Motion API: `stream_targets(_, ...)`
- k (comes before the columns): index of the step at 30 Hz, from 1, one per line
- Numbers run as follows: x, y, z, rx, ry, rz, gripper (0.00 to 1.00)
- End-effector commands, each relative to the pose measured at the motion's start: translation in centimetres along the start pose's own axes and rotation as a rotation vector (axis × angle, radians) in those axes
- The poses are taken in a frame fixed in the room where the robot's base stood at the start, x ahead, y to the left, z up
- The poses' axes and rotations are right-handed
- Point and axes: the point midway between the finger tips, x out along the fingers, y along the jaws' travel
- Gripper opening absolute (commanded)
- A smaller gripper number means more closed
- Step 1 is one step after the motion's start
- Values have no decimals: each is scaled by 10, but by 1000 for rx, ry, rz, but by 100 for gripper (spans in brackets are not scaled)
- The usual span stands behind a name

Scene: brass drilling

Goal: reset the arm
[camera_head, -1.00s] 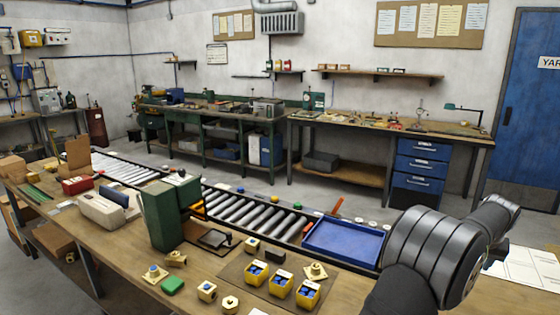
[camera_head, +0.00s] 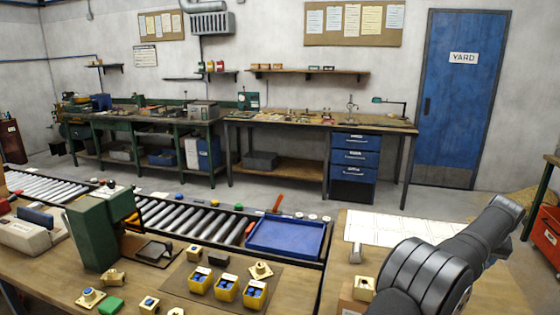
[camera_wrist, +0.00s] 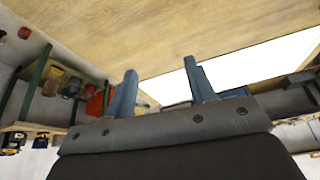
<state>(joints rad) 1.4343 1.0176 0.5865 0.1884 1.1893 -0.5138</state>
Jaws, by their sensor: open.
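My gripper (camera_wrist: 160,67) shows in the wrist view with its two blue-grey fingers apart and nothing between them. A pale wooden surface and a bright white patch fill the view beyond the fingers. In the head view my arm reaches in from the lower right, over the right part of the near workbench (camera_head: 300,290). The gripper itself cannot be made out in that view.
Left of my arm are a blue tray (camera_head: 287,237), a roller conveyor (camera_head: 185,219), a green machine (camera_head: 92,232), yellow bins (camera_head: 226,289) and brass fittings (camera_head: 261,270). White sheets (camera_head: 390,229) lie behind my arm. A red cabinet (camera_head: 547,235) stands at far right.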

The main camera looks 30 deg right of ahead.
Motion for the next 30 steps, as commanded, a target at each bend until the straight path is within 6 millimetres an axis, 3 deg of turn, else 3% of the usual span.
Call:
stream_targets(3,22,-21,-11,-6,-2,-5,51)
stream_targets(15,76,-66,-40,-4,-2,-4,51)
stream_targets(22,92,-79,-49,-3,-1,-3,51)
stream_targets(30,94,-81,-51,-3,0,-2,51)
